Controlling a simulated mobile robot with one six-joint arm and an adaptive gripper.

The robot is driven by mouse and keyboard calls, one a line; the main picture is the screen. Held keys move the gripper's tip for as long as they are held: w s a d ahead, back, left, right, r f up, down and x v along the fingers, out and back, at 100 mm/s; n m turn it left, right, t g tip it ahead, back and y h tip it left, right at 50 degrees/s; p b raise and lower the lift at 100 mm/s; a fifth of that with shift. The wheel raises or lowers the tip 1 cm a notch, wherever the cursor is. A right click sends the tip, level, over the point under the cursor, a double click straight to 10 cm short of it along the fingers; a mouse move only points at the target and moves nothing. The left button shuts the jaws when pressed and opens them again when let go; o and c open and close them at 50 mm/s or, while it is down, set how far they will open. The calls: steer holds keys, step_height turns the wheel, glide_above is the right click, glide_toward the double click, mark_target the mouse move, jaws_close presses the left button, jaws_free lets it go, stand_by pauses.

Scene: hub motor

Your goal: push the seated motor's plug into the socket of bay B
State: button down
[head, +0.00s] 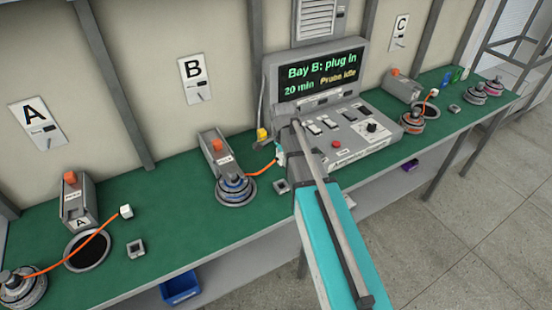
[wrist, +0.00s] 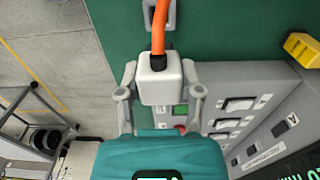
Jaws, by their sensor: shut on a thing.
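The motor (head: 235,190) sits in the round seat of bay B, with an orange cable (head: 262,170) rising from it. In the wrist view the cable ends in a white block-shaped plug (wrist: 159,80). My gripper (wrist: 160,95) is shut on this plug, one grey finger on each side. In the head view my gripper (head: 280,152) is small, beside the left edge of the console, and the plug is hard to separate from it. The grey square socket of bay B (head: 281,187) lies on the bench below it. In the wrist view the socket (wrist: 173,15) is partly covered by the cable, apart from the plug.
The grey console (head: 360,135) stands right beside my gripper; its screen reads "Bay B: plug in". A yellow object (head: 262,134) is behind. Bay A has a loose white plug (head: 126,211) and a socket (head: 135,248). Green bench surface is clear in front of bay B.

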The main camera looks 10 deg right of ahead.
steer(key=shift+f+b, duration=4.05)
steer(key=shift+f, duration=0.2)
steer(key=shift+f, duration=0.15)
steer(key=shift+f+b, duration=0.45)
steer(key=shift+b, duration=0.3)
steer(key=shift+f+b, duration=1.1)
stand_by(1.8)
